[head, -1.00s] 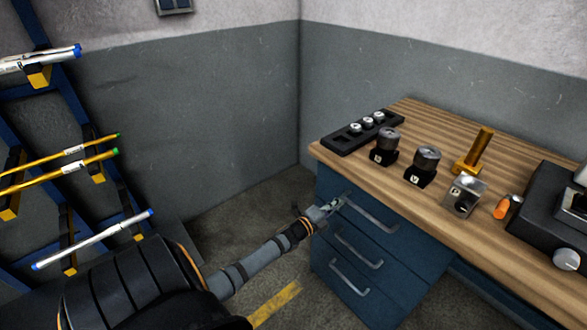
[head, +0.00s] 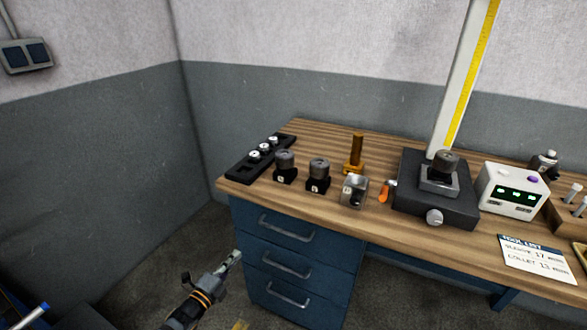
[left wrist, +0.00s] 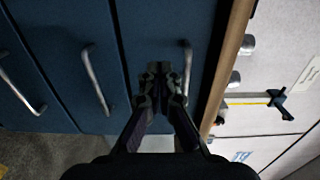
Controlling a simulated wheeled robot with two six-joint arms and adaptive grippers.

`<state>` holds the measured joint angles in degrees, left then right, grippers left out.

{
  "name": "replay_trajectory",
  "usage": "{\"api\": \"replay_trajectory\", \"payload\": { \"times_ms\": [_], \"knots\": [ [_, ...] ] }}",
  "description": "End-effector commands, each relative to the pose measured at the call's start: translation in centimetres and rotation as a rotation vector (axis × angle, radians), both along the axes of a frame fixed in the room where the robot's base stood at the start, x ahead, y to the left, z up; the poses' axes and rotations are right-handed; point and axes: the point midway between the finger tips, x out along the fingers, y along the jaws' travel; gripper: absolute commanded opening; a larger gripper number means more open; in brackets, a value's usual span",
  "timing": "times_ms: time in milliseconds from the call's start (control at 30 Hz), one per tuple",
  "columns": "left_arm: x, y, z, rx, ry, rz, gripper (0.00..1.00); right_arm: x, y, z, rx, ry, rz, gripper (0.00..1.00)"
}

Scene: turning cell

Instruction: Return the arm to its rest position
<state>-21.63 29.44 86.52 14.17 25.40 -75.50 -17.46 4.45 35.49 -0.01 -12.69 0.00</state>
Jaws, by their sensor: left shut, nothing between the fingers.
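My left gripper (head: 232,260) is shut and empty. In the head view it is at the lower left, left of the blue drawer cabinet (head: 330,275) under the wooden bench. In the left wrist view the gripper (left wrist: 161,75) points at the drawer fronts, close to the top drawer handle (left wrist: 187,68). A gap to the handle shows in the head view. All the drawers look closed. My right arm is not in view.
The wooden bench top (head: 225,187) carries a black tray (head: 262,153), several holders, a brass stand (head: 355,155), a black presetter base (head: 435,205) and a white display box (head: 512,190). A tool list card (head: 535,258) lies near the front edge. Floor is clear left of the cabinet.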

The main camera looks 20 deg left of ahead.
Motion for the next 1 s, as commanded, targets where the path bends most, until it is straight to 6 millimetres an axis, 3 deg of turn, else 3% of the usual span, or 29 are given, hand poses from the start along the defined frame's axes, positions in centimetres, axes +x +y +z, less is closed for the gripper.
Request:
{"api": "replay_trajectory", "payload": {
  "times_ms": [100, 167, 267, 367, 433, 600, 700, 800, 900, 1000],
  "knots": [
    [-0.1, 0.2, -0.5, -0.013, 0.015, 0.007, 0.0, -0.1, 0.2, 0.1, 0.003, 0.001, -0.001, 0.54],
    [-0.6, 0.6, -2.0, -0.052, 0.061, 0.029, 0.0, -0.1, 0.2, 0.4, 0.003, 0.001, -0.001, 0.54],
    [-2.7, 1.7, -7.3, -0.197, 0.218, 0.114, 0.0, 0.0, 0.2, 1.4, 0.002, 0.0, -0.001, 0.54],
    [-7.1, 2.3, -14.8, -0.407, 0.433, 0.258, 0.0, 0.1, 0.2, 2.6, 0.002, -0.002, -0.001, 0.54],
    [-11.1, 1.9, -19.7, -0.555, 0.575, 0.377, 0.0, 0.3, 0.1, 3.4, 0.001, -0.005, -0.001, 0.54],
    [-22.8, -1.4, -28.9, -0.867, 0.872, 0.708, 0.0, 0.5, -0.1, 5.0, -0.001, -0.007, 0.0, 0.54],
    [-29.5, -4.3, -32.1, -0.999, 1.002, 0.905, 0.0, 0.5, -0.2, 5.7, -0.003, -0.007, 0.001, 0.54],
    [-34.7, -6.7, -33.7, -1.08, 1.088, 1.064, 0.0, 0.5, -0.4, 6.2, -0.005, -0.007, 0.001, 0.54],
    [-37.9, -8.3, -34.4, -1.121, 1.135, 1.168, 0.0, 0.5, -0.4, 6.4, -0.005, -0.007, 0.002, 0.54],
    [-39.3, -9.0, -34.7, -1.138, 1.154, 1.214, 0.0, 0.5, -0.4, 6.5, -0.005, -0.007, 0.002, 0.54]
  ]
}}
